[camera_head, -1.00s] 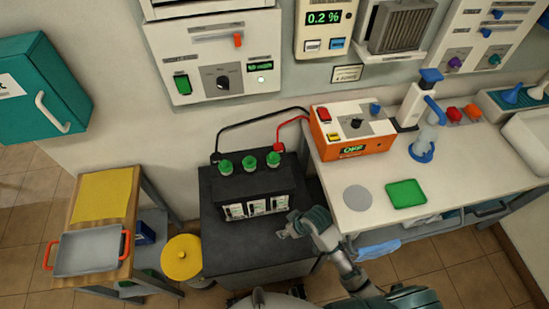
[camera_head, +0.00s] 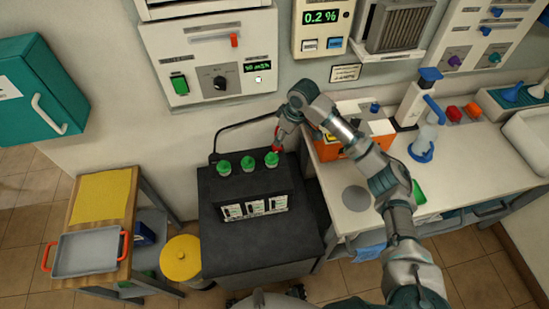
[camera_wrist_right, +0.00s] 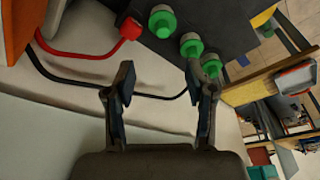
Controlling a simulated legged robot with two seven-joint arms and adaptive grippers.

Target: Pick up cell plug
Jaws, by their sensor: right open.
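Three green cell plugs (camera_head: 224,167) (camera_head: 248,163) (camera_head: 271,160) stand upright in a row on top of the black battery (camera_head: 238,188). In the right wrist view the plugs (camera_wrist_right: 162,21) (camera_wrist_right: 190,44) (camera_wrist_right: 211,64) lie beyond the fingertips, toward the top. My right gripper (camera_head: 279,145) is above and behind the battery's right end, close to the rightmost plug. In the wrist view the gripper (camera_wrist_right: 160,80) has its two fingers wide apart with nothing between them. My left gripper is not in view.
The red clamp (camera_wrist_right: 130,28) and its cable, with a black cable (camera_wrist_right: 70,78), run close by the gripper. The orange charger (camera_head: 342,145) is partly hidden by my right arm. A grey tray (camera_head: 87,253) and yellow bin (camera_head: 181,259) stand left.

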